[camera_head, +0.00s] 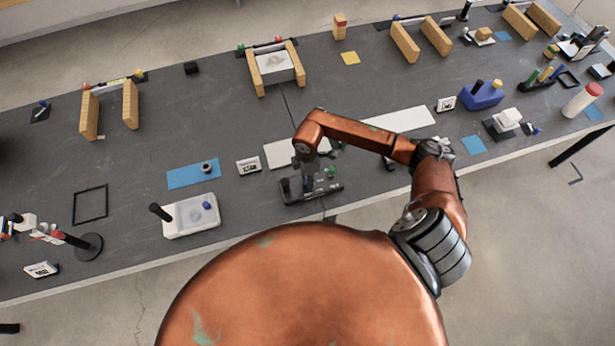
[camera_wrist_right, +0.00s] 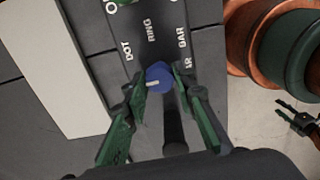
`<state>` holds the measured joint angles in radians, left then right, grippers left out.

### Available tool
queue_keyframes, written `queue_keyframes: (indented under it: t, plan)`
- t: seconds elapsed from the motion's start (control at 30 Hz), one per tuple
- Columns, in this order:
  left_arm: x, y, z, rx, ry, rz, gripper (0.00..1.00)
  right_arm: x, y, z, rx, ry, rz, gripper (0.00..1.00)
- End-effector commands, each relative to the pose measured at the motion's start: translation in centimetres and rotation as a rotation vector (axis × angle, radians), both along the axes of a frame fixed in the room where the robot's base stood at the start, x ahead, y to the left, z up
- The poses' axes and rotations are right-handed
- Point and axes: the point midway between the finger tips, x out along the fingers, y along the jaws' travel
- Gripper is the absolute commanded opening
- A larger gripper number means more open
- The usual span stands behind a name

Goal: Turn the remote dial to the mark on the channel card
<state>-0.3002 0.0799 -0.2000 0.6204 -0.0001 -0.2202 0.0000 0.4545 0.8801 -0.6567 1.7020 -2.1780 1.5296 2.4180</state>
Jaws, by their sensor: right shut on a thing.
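The remote (camera_head: 322,190) is a dark box at the table's near edge. In the right wrist view its blue dial (camera_wrist_right: 159,73) has a white pointer lying toward the left. White labels DOT, RING and BAR (camera_wrist_right: 182,38) stand around it, and another is partly hidden. My right gripper (camera_wrist_right: 158,82) is shut on the dial, a finger at each side. In the head view the gripper (camera_head: 318,170) is over the remote, partly hidden by my arm. A small white card (camera_head: 249,167) with dark marks stands left of the remote; its mark is unreadable. My left gripper (camera_wrist_right: 298,119) shows open, away from the remote.
A blue mat (camera_head: 180,177) and a white box with a blue knob (camera_head: 177,221) lie to the left. White panels (camera_head: 402,118) lie behind the remote. Wooden block pairs (camera_head: 130,105) stand farther back. Dark table is bare between them.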

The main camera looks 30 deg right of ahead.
Motion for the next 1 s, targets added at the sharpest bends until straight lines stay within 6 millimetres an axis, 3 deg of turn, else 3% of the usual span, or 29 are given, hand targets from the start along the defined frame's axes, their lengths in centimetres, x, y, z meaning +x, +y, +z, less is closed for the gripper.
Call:
queue_keyframes:
  t: [0.53,0.57,0.8,1.0]
  plan:
    - [0.01,0.00,0.19,0.000,0.000,0.000,0.40,-0.02,-0.02,-0.04,-0.001,0.001,-0.027,0.01]
    - [0.01,0.00,0.19,0.000,0.000,0.000,0.40,-0.02,-0.02,-0.04,-0.001,0.001,-0.027,0.26]
    - [0.01,0.00,0.19,0.000,0.000,0.000,0.40,-0.02,-0.01,-0.02,0.000,0.000,-0.027,0.42]
    - [0.01,0.00,0.19,0.000,0.000,0.000,0.40,-0.01,0.00,-0.01,0.000,0.000,-0.027,0.43]
